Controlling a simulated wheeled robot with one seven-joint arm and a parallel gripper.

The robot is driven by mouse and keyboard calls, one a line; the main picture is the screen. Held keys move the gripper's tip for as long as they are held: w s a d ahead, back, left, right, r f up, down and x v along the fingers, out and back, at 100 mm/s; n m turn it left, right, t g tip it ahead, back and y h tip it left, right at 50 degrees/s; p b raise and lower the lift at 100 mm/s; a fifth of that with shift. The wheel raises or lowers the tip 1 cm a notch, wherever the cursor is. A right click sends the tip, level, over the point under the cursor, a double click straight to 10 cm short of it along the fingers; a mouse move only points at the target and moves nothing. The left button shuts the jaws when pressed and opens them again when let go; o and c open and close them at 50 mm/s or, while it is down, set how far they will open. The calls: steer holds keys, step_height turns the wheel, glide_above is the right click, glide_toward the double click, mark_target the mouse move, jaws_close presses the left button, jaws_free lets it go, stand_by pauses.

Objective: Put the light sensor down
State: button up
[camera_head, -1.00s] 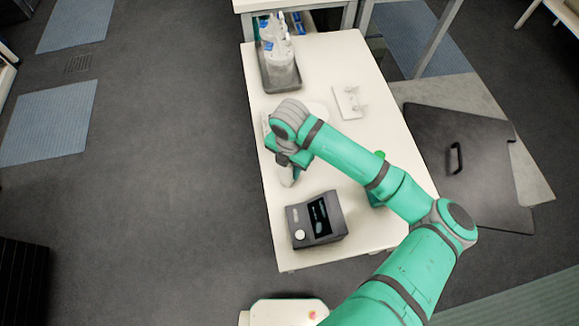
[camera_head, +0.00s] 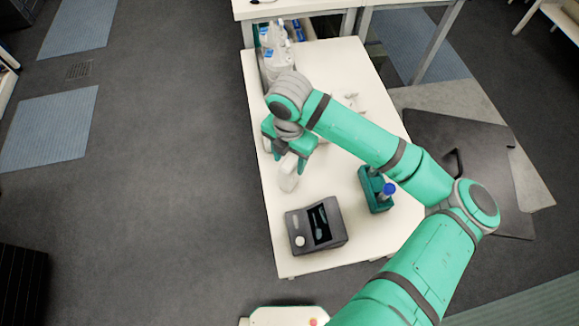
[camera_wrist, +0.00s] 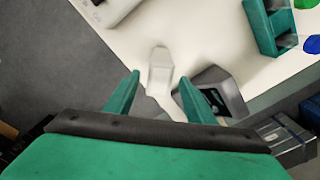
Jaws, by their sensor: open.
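A small white piece, which I take to be the light sensor (camera_head: 288,180), stands on the white table behind the dark device. In the wrist view the light sensor (camera_wrist: 160,72) shows just beyond and between my fingertips. My gripper (camera_head: 289,160) is over it, pointing down, with its two teal fingers apart. In the wrist view my gripper (camera_wrist: 158,80) is open, with a gap on both sides of the white piece. I see no finger pressing on it. In the head view my wrist and fingers hide its upper part.
A dark device with a screen (camera_head: 315,226) stands close in front. A teal rack (camera_head: 372,190) with a blue-capped tube (camera_head: 388,189) is to the right. Bottles (camera_head: 277,62) stand at the back. The table's left edge (camera_head: 267,205) is near.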

steer(key=shift+r, duration=1.4)
